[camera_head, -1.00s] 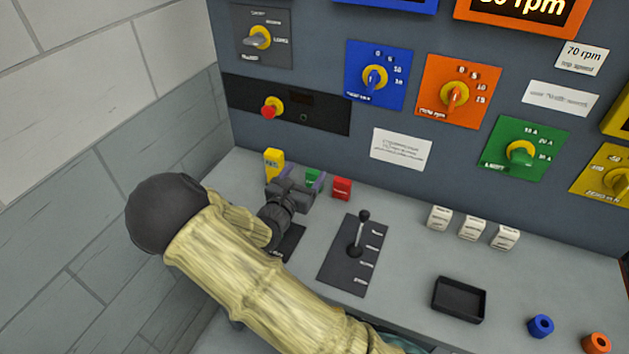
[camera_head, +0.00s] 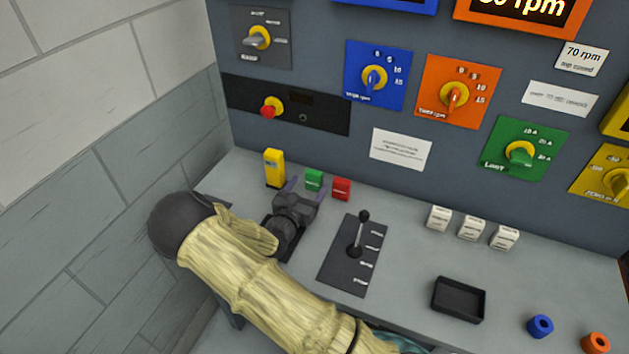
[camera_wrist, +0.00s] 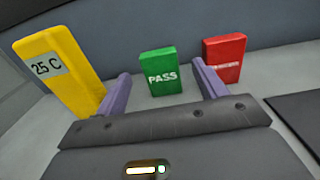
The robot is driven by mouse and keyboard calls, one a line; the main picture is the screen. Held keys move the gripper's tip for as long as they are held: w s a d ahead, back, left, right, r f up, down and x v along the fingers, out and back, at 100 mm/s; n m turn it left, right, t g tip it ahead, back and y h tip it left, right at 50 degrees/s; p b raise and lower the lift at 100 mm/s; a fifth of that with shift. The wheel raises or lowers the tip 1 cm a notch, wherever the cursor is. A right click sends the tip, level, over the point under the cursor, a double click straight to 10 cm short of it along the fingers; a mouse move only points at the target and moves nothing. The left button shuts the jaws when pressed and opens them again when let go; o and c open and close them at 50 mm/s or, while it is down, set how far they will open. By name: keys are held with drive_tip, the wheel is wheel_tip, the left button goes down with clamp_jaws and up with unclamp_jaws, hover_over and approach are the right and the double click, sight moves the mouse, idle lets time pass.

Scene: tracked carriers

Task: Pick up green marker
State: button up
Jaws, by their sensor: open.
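The green marker (camera_head: 314,179) is a small upright block on the console's back ledge, between a yellow block and a red block. In the wrist view the green marker (camera_wrist: 161,72) shows the word PASS and stands ahead of my gripper (camera_wrist: 160,85), roughly midway between the two purple fingers. My gripper (camera_head: 306,187) is open and empty. Its fingers point toward the green marker, and a gap shows between the gripper body and the marker.
A yellow block (camera_head: 273,168) marked 25 C stands close on the left, and a red block (camera_head: 341,189) on the right. A black lever plate (camera_head: 338,270), a black tray (camera_head: 459,300) and several white blocks (camera_head: 471,228) are further right. The panel wall (camera_head: 400,147) rises behind.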

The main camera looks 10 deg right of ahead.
sight(312, 178)
drive_tip(key=x, duration=0.5)
drive_tip(key=shift+p, duration=0.3)
drive_tip(key=c, duration=1.1)
drive_tip(key=shift+r, duration=0.1)
wheel_tip(312, 178, up, 10)
drive_tip(key=shift+f, duration=0.1)
